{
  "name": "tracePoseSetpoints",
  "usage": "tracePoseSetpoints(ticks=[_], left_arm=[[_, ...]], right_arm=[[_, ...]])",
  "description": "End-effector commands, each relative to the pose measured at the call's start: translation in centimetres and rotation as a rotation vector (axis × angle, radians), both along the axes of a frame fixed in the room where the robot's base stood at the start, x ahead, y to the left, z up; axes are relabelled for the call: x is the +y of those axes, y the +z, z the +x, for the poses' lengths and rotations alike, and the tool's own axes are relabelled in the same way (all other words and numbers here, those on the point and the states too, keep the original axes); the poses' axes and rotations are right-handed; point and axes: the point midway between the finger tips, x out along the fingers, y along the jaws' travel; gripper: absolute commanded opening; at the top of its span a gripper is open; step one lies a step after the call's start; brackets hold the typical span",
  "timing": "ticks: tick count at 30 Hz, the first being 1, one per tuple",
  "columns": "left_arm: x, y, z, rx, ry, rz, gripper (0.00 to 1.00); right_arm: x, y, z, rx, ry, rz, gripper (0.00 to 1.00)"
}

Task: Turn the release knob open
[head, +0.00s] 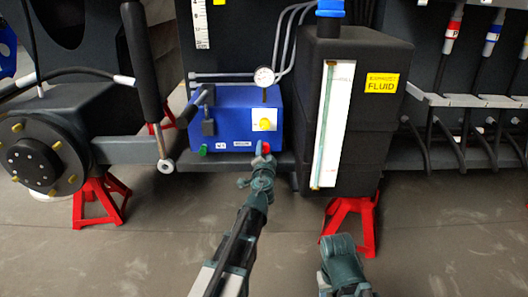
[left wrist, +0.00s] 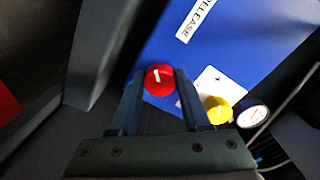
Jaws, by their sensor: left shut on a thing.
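The red release knob (head: 266,148) is on the lower right of the blue box's front (head: 236,105) in the head view. In the left wrist view the knob (left wrist: 158,80) is round, with a short white mark that stands almost upright in the picture. My left gripper (head: 263,158) reaches up to it from below. Its two fingers (left wrist: 160,88) lie on either side of the knob and are shut on it. A white label reading RELEASE (left wrist: 195,18) is on the blue face. Only part of my right arm shows at the lower right; its gripper is not visible.
A yellow knob (left wrist: 217,109) on a white plate and a gauge (left wrist: 253,114) are close to my left gripper. A black fluid tank (head: 385,130) stands just to the right. Red stands (head: 352,222) are below. The floor in front is clear.

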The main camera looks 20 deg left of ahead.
Motion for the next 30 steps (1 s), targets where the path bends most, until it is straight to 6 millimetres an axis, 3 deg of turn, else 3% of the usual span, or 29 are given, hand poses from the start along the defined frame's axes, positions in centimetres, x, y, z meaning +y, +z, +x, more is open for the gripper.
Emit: tracePoseSetpoints(ticks=[18,30], left_arm=[[-0.01,-0.19,-0.15,-0.151,0.002,-0.526,0.0],[-0.06,-0.21,-0.15,-0.205,0.002,-0.713,0.0]], right_arm=[[0.0,-0.49,0.0,0.0,0.0,0.0,0.5],[0.0,-0.62,0.0,0.0,0.0,0.0,0.5]])
